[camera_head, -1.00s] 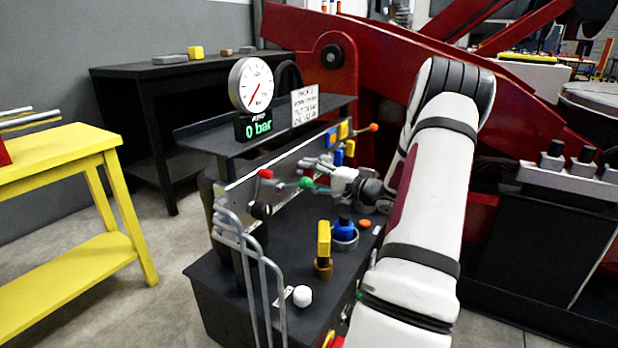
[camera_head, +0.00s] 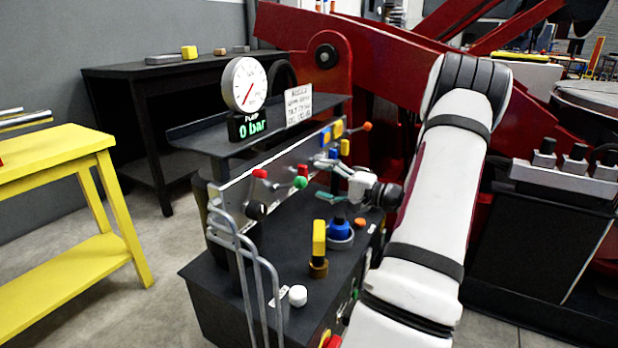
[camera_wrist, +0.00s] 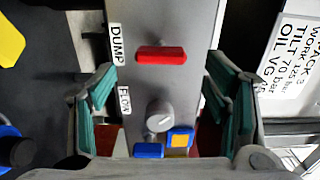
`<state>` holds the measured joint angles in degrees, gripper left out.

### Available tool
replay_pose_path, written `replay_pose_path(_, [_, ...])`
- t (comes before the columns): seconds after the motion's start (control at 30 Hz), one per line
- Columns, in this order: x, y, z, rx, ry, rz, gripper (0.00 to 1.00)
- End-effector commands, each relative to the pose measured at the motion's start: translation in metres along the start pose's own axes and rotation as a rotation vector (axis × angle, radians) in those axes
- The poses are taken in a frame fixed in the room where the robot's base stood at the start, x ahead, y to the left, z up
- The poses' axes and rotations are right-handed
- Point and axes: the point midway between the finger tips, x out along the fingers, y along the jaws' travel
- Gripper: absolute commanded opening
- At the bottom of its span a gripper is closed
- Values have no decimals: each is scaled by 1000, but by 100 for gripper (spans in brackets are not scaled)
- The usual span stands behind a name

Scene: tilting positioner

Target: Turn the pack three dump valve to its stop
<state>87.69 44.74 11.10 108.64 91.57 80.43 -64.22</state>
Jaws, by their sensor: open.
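The dump valve's red bar handle (camera_wrist: 162,54) is on the grey panel (camera_wrist: 190,20) in the wrist view, beside the DUMP label (camera_wrist: 117,44). The bar lies crosswise in the picture. My gripper (camera_wrist: 160,90) is open, with one teal-padded finger on each side of the panel. The red handle is between and a little beyond the fingers, apart from both. In the head view my gripper (camera_head: 325,178) is at the panel of the dark hydraulic pack (camera_head: 270,265). I cannot surely pick out the dump handle there.
A grey knob (camera_wrist: 160,116) beside the FLOW label, a blue button (camera_wrist: 148,150) and a yellow-and-blue one (camera_wrist: 180,138) are close below the handle. A green ball (camera_head: 300,182) is near my gripper. The gauge (camera_head: 244,84) reads 0 bar. Bent rails (camera_head: 240,245) stand in front.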

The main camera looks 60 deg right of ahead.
Motion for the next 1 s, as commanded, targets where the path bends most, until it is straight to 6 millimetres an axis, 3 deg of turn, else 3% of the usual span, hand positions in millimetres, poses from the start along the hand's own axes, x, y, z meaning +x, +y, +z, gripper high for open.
replay_pose_path(0.1, [-24,0,0,0,2,1,70])
replay_pose_path(0.33, [-50,0,0,-1,1,0,70])
replay_pose_path(1.0, [-55,0,0,0,0,0,70])
